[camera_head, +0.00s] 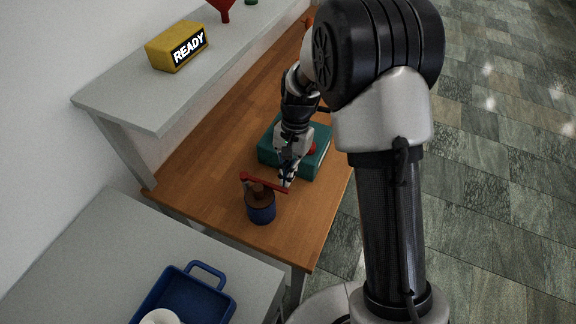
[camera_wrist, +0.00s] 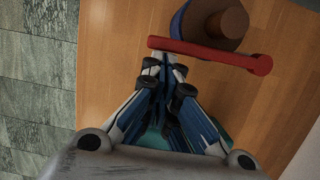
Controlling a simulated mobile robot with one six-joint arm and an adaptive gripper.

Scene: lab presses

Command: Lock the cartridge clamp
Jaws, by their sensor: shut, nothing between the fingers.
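The clamp is a blue cylinder (camera_head: 260,212) with a brown top and a red lever (camera_head: 264,184) lying across it, on the wooden table. In the head view the lever runs from a pivot end at upper left to a free end at right. In the wrist view the red lever (camera_wrist: 205,52) passes beside the brown top (camera_wrist: 222,20), with part of the blue body behind. My gripper (camera_head: 287,181) is shut and empty at the lever's free end; in the wrist view its fingertips (camera_wrist: 160,62) reach that end. I cannot tell whether they touch it.
A teal box (camera_head: 318,163) with a red part stands behind my gripper. A grey table (camera_head: 90,250) with a blue tray (camera_head: 205,300) is at front left. A grey shelf (camera_head: 120,95) bears a yellow READY sign (camera_head: 170,45). The wooden table (camera_head: 200,180) is clear left of the clamp.

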